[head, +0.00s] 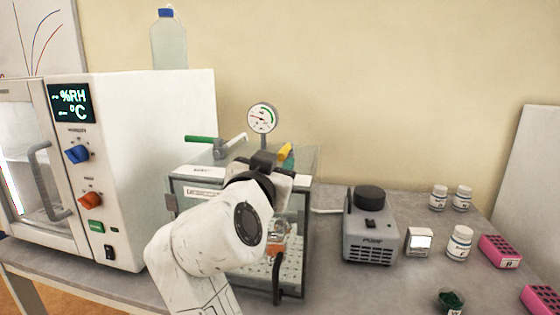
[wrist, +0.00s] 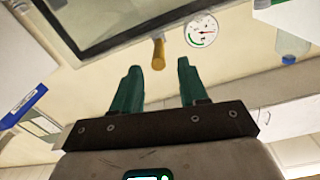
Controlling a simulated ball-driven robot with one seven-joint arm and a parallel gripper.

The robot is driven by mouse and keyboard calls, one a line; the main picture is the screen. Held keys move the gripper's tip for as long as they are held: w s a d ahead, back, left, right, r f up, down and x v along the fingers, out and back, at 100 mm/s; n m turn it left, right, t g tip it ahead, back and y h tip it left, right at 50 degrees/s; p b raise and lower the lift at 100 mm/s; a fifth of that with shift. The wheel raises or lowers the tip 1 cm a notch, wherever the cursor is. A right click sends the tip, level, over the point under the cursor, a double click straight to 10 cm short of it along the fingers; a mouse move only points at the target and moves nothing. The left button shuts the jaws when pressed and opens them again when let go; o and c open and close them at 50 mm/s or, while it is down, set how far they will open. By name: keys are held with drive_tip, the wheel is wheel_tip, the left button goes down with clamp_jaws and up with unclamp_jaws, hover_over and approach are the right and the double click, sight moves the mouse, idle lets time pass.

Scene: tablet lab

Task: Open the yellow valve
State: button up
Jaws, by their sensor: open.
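In the head view my white arm and wrist hide most of the gripper and the front of the chamber. Only a bit of a green finger shows beside the yellow handle. The valve's base is hidden.
A green-handled valve (head: 200,139) and a pale-handled one (head: 237,141) are left of the yellow handle. A round gauge (head: 262,119) rises behind. A large white oven (head: 150,150) stands left; a grey pump (head: 370,235) and several bottles stand right.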

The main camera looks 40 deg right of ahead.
drive_tip(key=shift+v, duration=1.95)
